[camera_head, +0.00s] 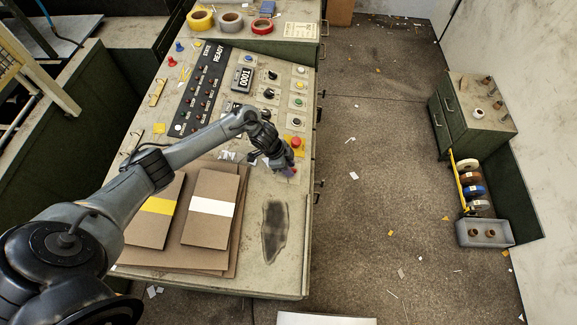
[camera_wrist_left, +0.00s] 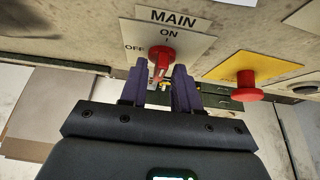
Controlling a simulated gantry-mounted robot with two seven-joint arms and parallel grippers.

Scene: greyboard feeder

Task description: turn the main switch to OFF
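The main switch (camera_wrist_left: 160,62) is a red rotary knob on a light plate (camera_wrist_left: 180,33) marked MAIN, with ON above the knob and OFF to its left. Its handle looks roughly upright in the left wrist view, in line with ON. My left gripper (camera_wrist_left: 159,80) is open, with its dark purple fingers one on each side of the knob and gaps showing beside it. I cannot tell how deep the knob sits between them. In the head view my left gripper (camera_head: 284,168) is at the panel's right part and hides the switch. My right gripper is not in view.
A red mushroom button (camera_wrist_left: 246,86) on a yellow plate (camera_wrist_left: 222,66) stands close to the right of the switch; the head view shows this button too (camera_head: 296,142). Several knobs and a counter (camera_head: 243,79) lie farther up the panel. Brown boards (camera_head: 211,207) lie below my left arm.

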